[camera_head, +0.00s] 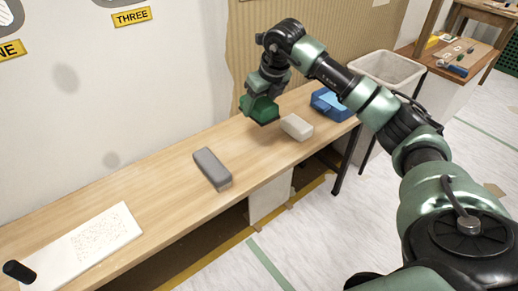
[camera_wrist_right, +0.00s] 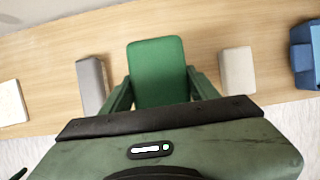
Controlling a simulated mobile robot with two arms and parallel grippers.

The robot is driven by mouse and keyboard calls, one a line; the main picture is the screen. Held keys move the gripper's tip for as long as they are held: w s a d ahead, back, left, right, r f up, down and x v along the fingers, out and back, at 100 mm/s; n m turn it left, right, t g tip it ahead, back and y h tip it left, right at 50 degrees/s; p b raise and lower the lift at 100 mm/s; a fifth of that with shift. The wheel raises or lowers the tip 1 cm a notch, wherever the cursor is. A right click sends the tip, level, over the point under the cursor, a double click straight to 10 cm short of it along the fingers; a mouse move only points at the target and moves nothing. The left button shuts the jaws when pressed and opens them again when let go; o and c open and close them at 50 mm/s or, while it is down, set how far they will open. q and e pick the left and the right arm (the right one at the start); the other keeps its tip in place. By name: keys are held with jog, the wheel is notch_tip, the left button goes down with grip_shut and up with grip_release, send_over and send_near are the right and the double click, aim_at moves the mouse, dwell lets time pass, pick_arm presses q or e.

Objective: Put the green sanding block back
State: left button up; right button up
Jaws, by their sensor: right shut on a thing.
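The green sanding block (camera_head: 262,109) is in my right gripper (camera_head: 263,97), over the back part of the wooden bench, between a grey block and a pale block. In the right wrist view the green block (camera_wrist_right: 157,68) sits between the two fingers of the right gripper (camera_wrist_right: 160,85), which is shut on it. I cannot tell whether the block's underside touches the bench or hangs just above it. My left gripper is not in view.
On the bench (camera_head: 130,205), the grey block (camera_head: 212,169) lies left, the pale block (camera_head: 297,127) right, with a blue container (camera_head: 332,104) beyond. A speckled white sheet (camera_head: 95,240) and black cylinder (camera_head: 19,271) are near left. A pale bin (camera_head: 388,72) stands past the bench.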

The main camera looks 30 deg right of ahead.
jog(key=b, duration=0.1)
send_over(256, 151)
jog(key=s, duration=0.2)
notch_tip(256, 151, down, 8)
jog(key=f, duration=0.3)
jog(key=shift+w+d+f+b, duration=0.15)
jog(key=shift+w+f+b, duration=0.15)
jog(key=shift+f+b, duration=0.1)
jog(key=shift+f, duration=2.05)
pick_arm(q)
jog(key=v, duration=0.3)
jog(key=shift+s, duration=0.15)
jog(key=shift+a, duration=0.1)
pick_arm(e)
jog(key=shift+f+b, duration=0.1)
jog(key=shift+b, duration=0.25)
jog(key=o, duration=1.4)
